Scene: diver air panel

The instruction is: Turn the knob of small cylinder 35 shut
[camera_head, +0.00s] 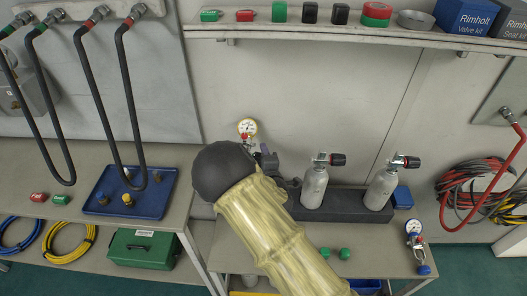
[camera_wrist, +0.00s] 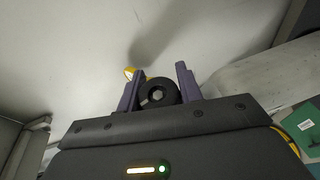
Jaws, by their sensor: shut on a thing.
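My gripper (camera_head: 268,158) is mostly behind my own arm in the head view, at the left end of the black cylinder rack (camera_head: 345,206). In the wrist view its two purple fingers (camera_wrist: 158,84) stand on either side of a round black knob (camera_wrist: 158,93) with a pale centre, and they are shut on it. The cylinder under this knob is hidden. Two small grey cylinders, one in the middle (camera_head: 314,187) and one at the right (camera_head: 381,188), stand upright in the rack with black-and-red knobs. No number 35 is readable.
A pressure gauge (camera_head: 247,127) stands just behind my gripper. A shelf (camera_head: 400,35) with small parts runs above. A blue tray (camera_head: 100,208) lies on the left bench. Another gauge (camera_head: 413,228) lies at the right bench end, near coiled hoses (camera_head: 470,190). Green caps (camera_head: 344,254) lie at the front.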

